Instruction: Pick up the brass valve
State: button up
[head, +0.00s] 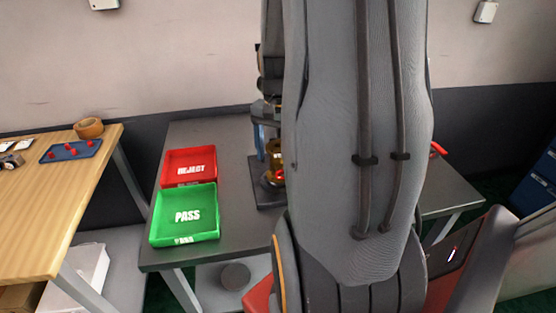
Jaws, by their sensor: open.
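The brass valve (275,157) shows as a small gold-coloured part with a red piece at its lower end. It is in the middle of the head view, over a dark fixture base (267,196) on the grey table. My arm covers its right side, so I cannot tell how it is seated. My gripper (268,113) is partly in view just above the valve, at the left edge of my arm. It is open. Its fingertips are mostly hidden, and I cannot tell whether they touch the valve.
A red REJECT tray (189,166) and a green PASS tray (185,214) stand empty on the grey table (225,132), left of the fixture. A wooden table (55,205) at left holds a blue tray (70,151) with red parts and a tape roll (89,128).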

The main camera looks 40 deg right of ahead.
jog(key=shift+f, duration=0.8)
jog(key=shift+c, duration=0.3)
grip_shut()
jog(key=shift+r, duration=0.1)
